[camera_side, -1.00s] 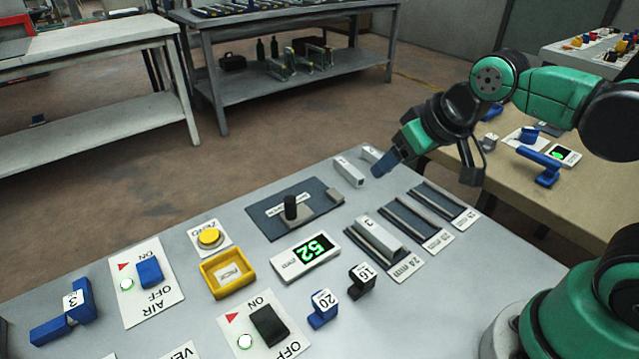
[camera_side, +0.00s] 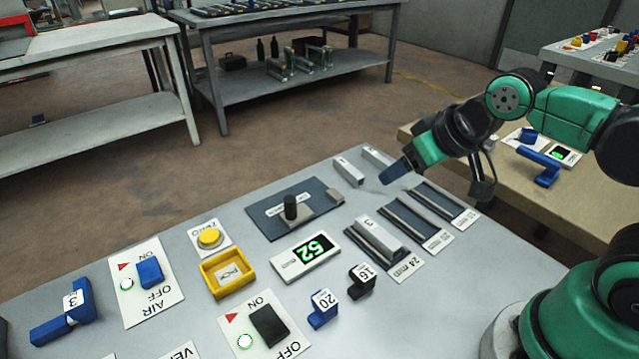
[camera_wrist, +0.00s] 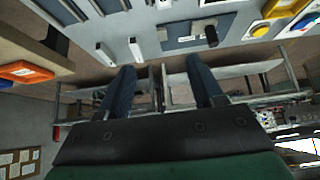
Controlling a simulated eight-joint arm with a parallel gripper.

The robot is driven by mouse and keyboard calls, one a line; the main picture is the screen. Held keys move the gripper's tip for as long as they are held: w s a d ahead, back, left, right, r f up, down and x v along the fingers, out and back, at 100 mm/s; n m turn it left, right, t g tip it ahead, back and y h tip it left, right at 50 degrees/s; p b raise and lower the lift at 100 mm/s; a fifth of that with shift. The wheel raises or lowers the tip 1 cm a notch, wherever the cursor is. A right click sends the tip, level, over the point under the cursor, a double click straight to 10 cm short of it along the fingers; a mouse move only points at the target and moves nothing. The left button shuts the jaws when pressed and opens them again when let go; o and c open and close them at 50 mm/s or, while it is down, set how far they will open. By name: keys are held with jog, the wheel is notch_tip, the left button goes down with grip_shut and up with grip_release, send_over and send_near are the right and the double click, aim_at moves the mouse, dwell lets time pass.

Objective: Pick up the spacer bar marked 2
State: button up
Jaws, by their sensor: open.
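Two pale spacer bars lie on the grey table near its far edge: the left one (camera_side: 348,171) and the right one (camera_side: 375,156). Their marks are too small to read, so I cannot tell which is 2. Both also show in the wrist view, one bar (camera_wrist: 105,51) left of the other bar (camera_wrist: 135,49). A third bar (camera_side: 379,238), marked 3, lies in the 24 mm slot. My gripper (camera_side: 392,174) is open and empty, above the table just right of the two bars. In the wrist view its blue fingers (camera_wrist: 160,66) are spread apart, touching no bar.
Slotted dark plates (camera_side: 415,221) lie in front of my gripper. A dark panel with a black knob (camera_side: 291,207) stands left of the bars.

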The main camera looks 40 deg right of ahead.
jog(key=shift+c, duration=0.2)
jog(key=g, duration=0.3)
send_over(378, 155)
jog(key=s, duration=0.2)
jog(key=shift+m, duration=0.4)
jog(key=f, duration=0.7)
jog(key=shift+s+a+f, duration=0.2)
jog(key=shift+a+f, duration=0.1)
jog(key=shift+a, duration=0.1)
jog(key=shift+w+d+f, duration=0.2)
jog(key=shift+d+f, duration=0.05)
jog(key=shift+f, duration=0.35)
jog(key=shift+x, duration=2.5)
jog(key=shift+f, duration=0.1)
grip_shut()
